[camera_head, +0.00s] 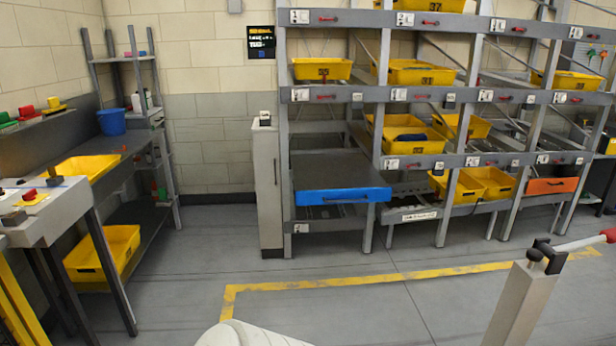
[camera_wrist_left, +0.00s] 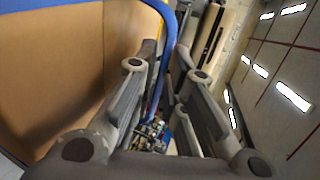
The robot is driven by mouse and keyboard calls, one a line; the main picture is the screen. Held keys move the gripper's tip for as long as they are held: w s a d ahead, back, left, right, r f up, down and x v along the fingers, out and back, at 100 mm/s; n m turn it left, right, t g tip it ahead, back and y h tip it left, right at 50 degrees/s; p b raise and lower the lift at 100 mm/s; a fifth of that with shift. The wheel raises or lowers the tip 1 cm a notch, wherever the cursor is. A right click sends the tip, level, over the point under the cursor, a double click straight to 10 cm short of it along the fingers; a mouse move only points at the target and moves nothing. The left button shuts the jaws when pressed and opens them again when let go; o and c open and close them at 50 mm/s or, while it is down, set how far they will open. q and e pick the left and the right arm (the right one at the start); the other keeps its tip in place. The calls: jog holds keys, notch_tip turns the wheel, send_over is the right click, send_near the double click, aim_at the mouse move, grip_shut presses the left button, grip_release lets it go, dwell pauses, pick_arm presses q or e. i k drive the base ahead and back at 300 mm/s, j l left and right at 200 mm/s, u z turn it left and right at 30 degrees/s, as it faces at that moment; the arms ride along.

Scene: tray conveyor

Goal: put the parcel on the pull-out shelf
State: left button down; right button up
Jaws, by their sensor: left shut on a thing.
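In the head view a pull-out shelf with a blue front (camera_head: 342,196) and a bare dark grey top sits low in the left bay of the rack. Its front stands out past the posts, and nothing lies on it. In the left wrist view a large tan, cardboard-like surface (camera_wrist_left: 60,65), perhaps the parcel, fills the left side under a blue edge. My left gripper (camera_wrist_left: 167,60) is shut on a thin blue band or rim that runs between its fingers. Whether this band belongs to the parcel is unclear. Neither this gripper nor the parcel shows in the head view. My right gripper is out of view.
The rack (camera_head: 284,130) holds several yellow bins. An orange-fronted shelf (camera_head: 552,186) sits to the right. A pale post (camera_head: 268,185) stands just left of the blue front. A workbench (camera_head: 105,160) stands at left. A post with a red-ended lever (camera_head: 520,300) is front right. The floor between is clear.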

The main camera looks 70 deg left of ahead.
aim_at(332, 175)
jog(key=u, duration=1.15)
jog(key=i+u, duration=0.1)
jog(key=u, duration=0.4)
jog(key=i+u, duration=0.15)
jog(key=u, duration=0.3)
jog(key=i+l, duration=0.1)
jog(key=i, duration=0.65)
jog(key=i+l, duration=0.1)
jog(key=i, duration=1.4)
